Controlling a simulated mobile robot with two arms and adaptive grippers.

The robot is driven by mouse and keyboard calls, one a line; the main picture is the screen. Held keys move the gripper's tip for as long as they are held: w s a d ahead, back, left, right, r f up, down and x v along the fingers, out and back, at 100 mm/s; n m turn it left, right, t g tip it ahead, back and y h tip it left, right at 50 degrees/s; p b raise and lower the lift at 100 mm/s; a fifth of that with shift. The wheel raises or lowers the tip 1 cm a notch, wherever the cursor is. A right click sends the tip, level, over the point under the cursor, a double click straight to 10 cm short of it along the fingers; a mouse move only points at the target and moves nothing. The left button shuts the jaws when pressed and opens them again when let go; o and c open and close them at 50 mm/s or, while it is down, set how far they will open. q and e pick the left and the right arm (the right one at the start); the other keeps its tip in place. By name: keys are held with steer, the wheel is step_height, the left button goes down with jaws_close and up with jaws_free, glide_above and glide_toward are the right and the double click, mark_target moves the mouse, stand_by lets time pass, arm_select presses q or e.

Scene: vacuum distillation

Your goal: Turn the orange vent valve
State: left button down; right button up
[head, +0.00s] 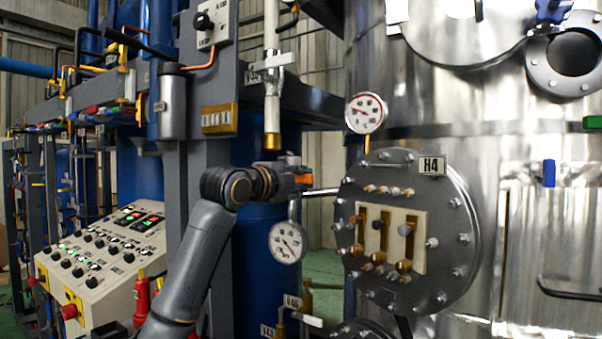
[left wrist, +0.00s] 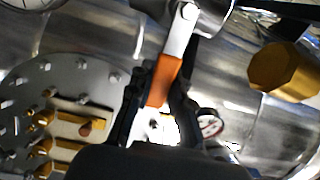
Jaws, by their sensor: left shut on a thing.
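The orange vent valve handle (left wrist: 165,82) is an orange grip on a pale metal lever. In the left wrist view it stands between the two dark fingers of my left gripper (left wrist: 160,105), which is shut on it. In the head view the orange handle (head: 303,179) shows as a small patch at the tip of my left gripper (head: 292,179), beside a thin pipe. The arm and gripper hide much of the valve there. My right gripper is in neither view.
A round flange marked H4 (head: 465,225) stands just right of the gripper. A pressure gauge (head: 287,242) hangs below it and another gauge (head: 366,112) sits above right. A control panel (head: 105,262) with knobs is at the left. A brass-coloured cap (left wrist: 283,72) is right of the fingers.

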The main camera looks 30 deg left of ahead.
arm_select(q)
steer(key=shift+w+d+f+m, duration=0.1)
steer(key=shift+f+m, duration=0.3)
steer(key=shift+f, duration=0.15)
steer(key=c, duration=1.2)
jaws_free()
steer(key=shift+r, duration=0.25)
steer(key=shift+s, duration=0.3)
steer(key=s, duration=1.1)
steer(key=shift+s+a, duration=0.35)
steer(key=shift+a, duration=0.1)
